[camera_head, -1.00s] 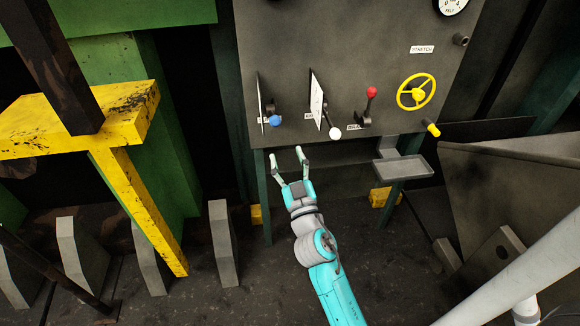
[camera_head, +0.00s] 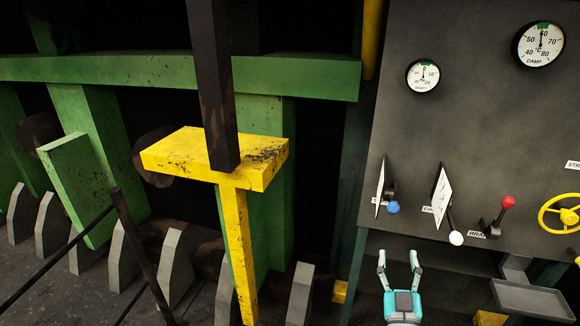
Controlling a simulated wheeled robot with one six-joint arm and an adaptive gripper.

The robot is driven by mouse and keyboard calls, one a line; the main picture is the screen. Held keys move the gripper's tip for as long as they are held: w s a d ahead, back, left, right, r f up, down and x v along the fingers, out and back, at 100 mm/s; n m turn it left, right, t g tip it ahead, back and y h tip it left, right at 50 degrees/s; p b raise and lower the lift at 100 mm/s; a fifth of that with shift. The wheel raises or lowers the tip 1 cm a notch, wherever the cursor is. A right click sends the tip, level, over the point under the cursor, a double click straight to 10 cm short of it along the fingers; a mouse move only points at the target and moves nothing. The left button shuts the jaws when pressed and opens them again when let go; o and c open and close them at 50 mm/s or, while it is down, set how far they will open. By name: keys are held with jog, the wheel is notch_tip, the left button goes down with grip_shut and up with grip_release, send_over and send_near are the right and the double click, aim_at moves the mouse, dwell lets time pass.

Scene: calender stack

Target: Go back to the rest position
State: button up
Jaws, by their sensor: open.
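My gripper (camera_head: 399,262) is in the lower right of the head view, below the grey control panel (camera_head: 460,110). Its two fingers point up and stand apart, with nothing between them. It is teal and grey, and most of my arm is cut off by the lower edge. The blue-knobbed lever (camera_head: 393,207) and the white-knobbed lever (camera_head: 456,238) are on the panel above the gripper, apart from it. The red-knobbed lever (camera_head: 508,202) is further right.
A yellow handwheel (camera_head: 560,214) is at the right edge. A grey tray (camera_head: 530,299) juts out below the panel. Two round gauges, one small (camera_head: 423,77) and one large (camera_head: 538,45), sit higher up. A yellow T-shaped post (camera_head: 237,235) and green beams (camera_head: 180,76) fill the left.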

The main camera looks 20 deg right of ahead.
jog(key=s+a+f+n+g+y, duration=0.2)
jog(key=s+a+f+y, duration=0.4)
jog(key=s+a+f, duration=0.85)
jog(key=s+a+r+g+y, duration=0.1)
jog(key=s+a, duration=0.1)
jog(key=s, duration=0.9)
jog(key=s+a+r+n+g+y, duration=0.1)
jog(key=s+a+g+y, duration=0.1)
jog(key=s, duration=0.9)
jog(key=shift+a+r+y, duration=0.2)
jog(key=shift+a+y, duration=0.1)
jog(key=shift+a, duration=0.1)
dwell(1.2)
